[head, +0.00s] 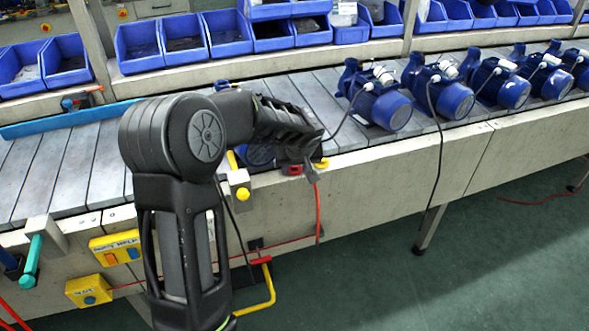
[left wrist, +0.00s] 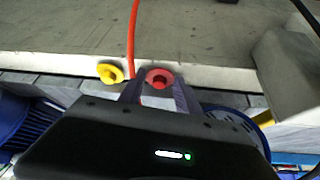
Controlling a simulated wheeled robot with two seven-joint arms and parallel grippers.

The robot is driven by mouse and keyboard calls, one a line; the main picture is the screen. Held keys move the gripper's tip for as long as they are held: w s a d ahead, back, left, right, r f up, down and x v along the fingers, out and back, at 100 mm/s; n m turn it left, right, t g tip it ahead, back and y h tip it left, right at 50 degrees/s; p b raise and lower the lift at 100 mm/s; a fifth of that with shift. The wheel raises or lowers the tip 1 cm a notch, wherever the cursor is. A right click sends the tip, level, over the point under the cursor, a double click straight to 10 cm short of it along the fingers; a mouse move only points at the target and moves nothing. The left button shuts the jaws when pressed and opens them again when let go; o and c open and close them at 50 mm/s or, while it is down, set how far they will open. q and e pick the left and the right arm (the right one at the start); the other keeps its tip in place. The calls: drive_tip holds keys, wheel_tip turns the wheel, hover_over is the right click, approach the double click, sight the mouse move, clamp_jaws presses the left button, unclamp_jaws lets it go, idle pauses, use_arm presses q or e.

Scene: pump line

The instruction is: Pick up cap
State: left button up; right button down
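A red cap (head: 292,170) with a dark hole in its middle lies on the pale front ledge of the pump line. In the left wrist view the red cap (left wrist: 160,77) sits between the tips of my left gripper (left wrist: 158,90). The fingers stand apart on either side of it; a firm grip on it does not show. In the head view my left gripper (head: 303,158) points down at the ledge, partly hidden by its own body. A yellow cap (head: 321,163) lies just right of the red one and also shows in the left wrist view (left wrist: 110,73). My right gripper is not in view.
Several blue pumps (head: 440,90) stand on the slatted conveyor (head: 95,165) at the right. Blue bins (head: 185,38) line the shelf behind. A red cord (head: 318,210) hangs down the front panel.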

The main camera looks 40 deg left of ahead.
sight(298, 173)
use_arm(q)
drive_tip(key=c, duration=0.8)
drive_tip(key=shift+d+r, duration=0.15)
drive_tip(key=shift+w+d+r, duration=0.1)
drive_tip(key=shift+d, duration=0.05)
drive_tip(key=shift+d+r, duration=0.1)
drive_tip(key=shift+r, duration=0.25)
wheel_tip(298, 173, up, 6)
drive_tip(key=shift+r, duration=0.1)
drive_tip(key=w+d+b, duration=0.1)
drive_tip(key=d, duration=0.5)
drive_tip(key=w+d+b, duration=0.1)
drive_tip(key=w+d, duration=0.1)
drive_tip(key=d, duration=0.4)
drive_tip(key=w+d, duration=0.2)
drive_tip(key=d, duration=0.4)
drive_tip(key=shift+w+d+b, duration=0.15)
drive_tip(key=shift+d+b, duration=0.1)
drive_tip(key=shift+b, duration=0.15)
